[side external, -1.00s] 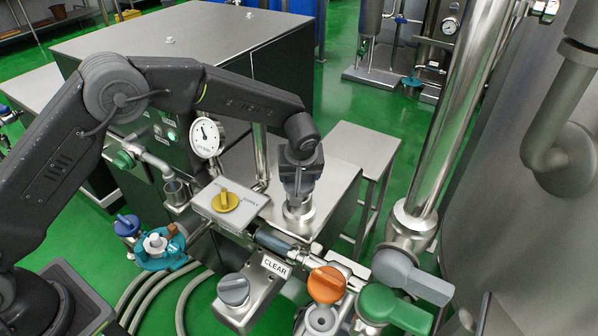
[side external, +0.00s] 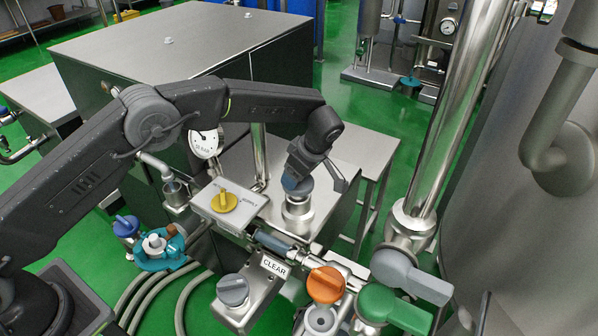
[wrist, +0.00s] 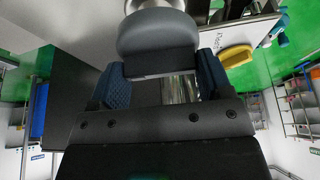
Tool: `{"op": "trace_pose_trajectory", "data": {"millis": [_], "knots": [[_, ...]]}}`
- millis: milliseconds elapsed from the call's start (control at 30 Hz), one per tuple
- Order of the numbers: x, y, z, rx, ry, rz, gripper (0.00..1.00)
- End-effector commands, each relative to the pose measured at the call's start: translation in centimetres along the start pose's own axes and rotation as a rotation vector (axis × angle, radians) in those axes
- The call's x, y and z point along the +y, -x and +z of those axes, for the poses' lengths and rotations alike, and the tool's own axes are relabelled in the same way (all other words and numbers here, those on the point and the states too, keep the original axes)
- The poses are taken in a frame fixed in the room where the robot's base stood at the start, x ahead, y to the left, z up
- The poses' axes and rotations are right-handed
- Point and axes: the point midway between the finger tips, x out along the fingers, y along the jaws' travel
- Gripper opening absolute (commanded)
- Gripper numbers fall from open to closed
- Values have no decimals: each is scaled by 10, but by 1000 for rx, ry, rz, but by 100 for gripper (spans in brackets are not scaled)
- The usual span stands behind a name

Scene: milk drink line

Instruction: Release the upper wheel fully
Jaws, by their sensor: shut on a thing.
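A round grey knob (side external: 297,187) sits on top of a short steel fitting (side external: 299,212). I take this knob to be the upper wheel; no label on it is readable. My gripper (side external: 301,174) comes down on it from above, tilted. In the wrist view the grey knob (wrist: 158,36) is at the top centre. My gripper (wrist: 162,72) has its blue-padded fingers on either side of the knob's dark raised grip and is shut on it. The gripper hides part of the knob in the side view.
A yellow knob (side external: 225,201) on a steel box stands to the left. A pressure gauge (side external: 204,143) is behind it, partly covered by my arm. Orange (side external: 326,284), green (side external: 393,309) and grey handles (side external: 409,277) stand lower right. A tall steel pipe (side external: 447,130) rises on the right.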

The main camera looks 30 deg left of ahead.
Motion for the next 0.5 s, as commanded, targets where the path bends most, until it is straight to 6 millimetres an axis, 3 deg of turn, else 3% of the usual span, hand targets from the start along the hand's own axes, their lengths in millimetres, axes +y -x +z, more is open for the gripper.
{"op": "trace_pose_trajectory", "data": {"millis": [500], "knots": [[-1,-2,3,-4,86,-41,49]]}}
